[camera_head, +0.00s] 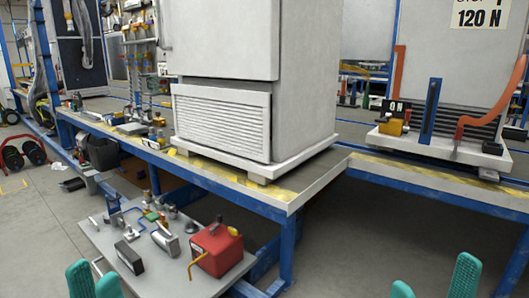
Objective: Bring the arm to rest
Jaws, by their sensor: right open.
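My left gripper (94,275) shows at the bottom left edge as two teal fingers close together. Only the tips are in the picture, and I cannot tell whether they are open or shut. My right gripper (434,274) shows at the bottom right as two teal fingers spread apart, open, with nothing seen between them. The rest of both arms is out of view.
A low grey table (97,240) with a red box (216,250) and small parts stands in front. Behind it, a blue-framed platform (230,192) carries a large grey cabinet (222,118). A second unit with an orange lever (490,110) stands at right. Floor (350,240) is clear near the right gripper.

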